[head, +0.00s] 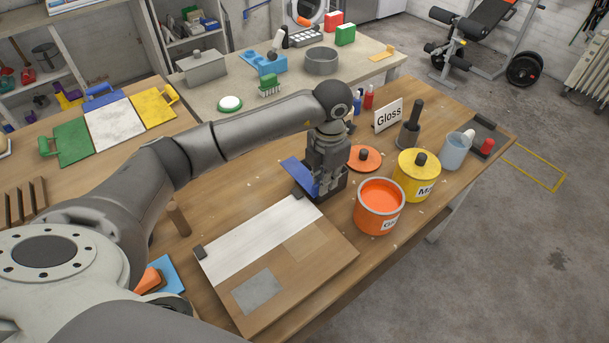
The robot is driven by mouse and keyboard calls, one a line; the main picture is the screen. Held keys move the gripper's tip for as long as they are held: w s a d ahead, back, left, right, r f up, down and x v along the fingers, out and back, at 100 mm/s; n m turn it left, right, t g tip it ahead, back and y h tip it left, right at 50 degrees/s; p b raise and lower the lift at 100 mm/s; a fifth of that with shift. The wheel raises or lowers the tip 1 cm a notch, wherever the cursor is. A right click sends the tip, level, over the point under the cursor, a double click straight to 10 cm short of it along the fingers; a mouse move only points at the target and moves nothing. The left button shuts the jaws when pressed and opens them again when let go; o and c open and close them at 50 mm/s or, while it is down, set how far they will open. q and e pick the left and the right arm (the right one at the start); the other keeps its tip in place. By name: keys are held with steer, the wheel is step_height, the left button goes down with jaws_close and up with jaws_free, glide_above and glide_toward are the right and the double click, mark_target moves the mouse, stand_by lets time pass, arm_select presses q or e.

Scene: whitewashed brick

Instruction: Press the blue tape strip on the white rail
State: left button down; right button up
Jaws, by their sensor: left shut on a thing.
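The white rail (262,239) lies along the back edge of a wooden board on the bench, with a small dark piece at each end. My left gripper (326,187) points down just beyond the rail's far right end. It is shut on the blue tape strip (297,174), which sticks out to the left of the fingers. The strip is beside the rail's end, not along it; whether it touches the rail or the bench I cannot tell. The fingers hide part of the strip. My right gripper is not in view.
A dark block (341,184) stands by the fingers. An open orange paint can (378,208), an orange lid (364,158) and a yellow can (417,177) stand close on the right. A grey patch (258,291) lies on the board (315,263). A wooden peg (178,219) stands left.

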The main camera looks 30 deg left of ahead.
mark_target(311, 181)
arm_select(q)
steer(key=a+f+n+p, duration=0.1)
steer(key=n, duration=0.3)
steer(key=a+f+n+p, duration=0.1)
steer(key=n+p, duration=0.1)
steer(key=n, duration=0.3)
steer(key=a+f+n+p, duration=0.1)
steer(key=a+n+p, duration=0.1)
steer(key=n, duration=0.2)
steer(key=shift+w+n, duration=0.15)
steer(key=shift+n, duration=0.15)
steer(key=n, duration=0.1)
steer(key=a+f+n, duration=0.1)
steer(key=n, duration=0.1)
steer(key=n+p, duration=0.1)
steer(key=shift+s+a+f+n, duration=0.25)
steer(key=shift+f+n, duration=0.05)
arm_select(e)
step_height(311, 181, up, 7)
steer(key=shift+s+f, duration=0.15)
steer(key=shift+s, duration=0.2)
arm_select(q)
steer(key=shift+f, duration=0.1)
steer(key=shift+f+b, duration=3.1)
steer(key=shift+f, duration=0.95)
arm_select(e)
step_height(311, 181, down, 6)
